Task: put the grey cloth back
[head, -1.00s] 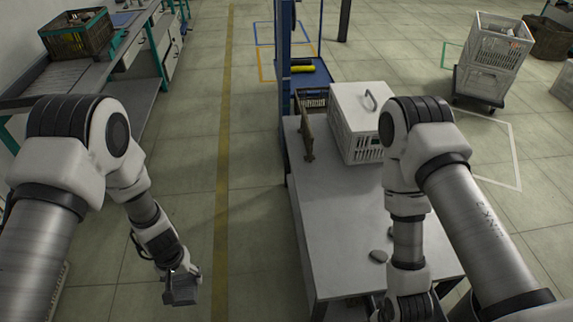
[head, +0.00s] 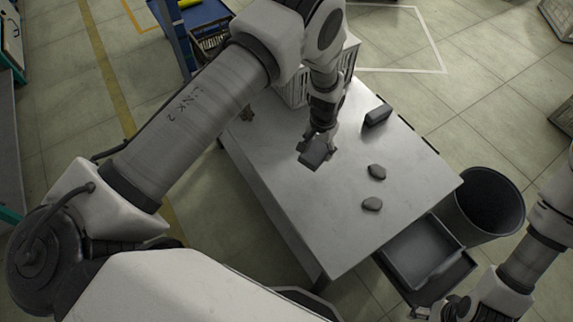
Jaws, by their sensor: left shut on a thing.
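My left gripper (head: 319,140) is over the middle of the metal table, pointing down. It is shut on the grey cloth (head: 313,154), a small dark grey folded piece below its fingers. I cannot tell whether the cloth touches the table top. My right gripper (head: 436,309) is at the bottom edge, right of centre, near the grey tray. It is partly cut off, and its opening cannot be made out.
The table (head: 300,205) holds a dark block (head: 378,115) and two grey rounded pieces (head: 376,171) right of the cloth. A grey tray (head: 420,252) and black bin (head: 486,204) stand at its right side. A white crate (head: 293,90) is partly hidden behind my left arm.

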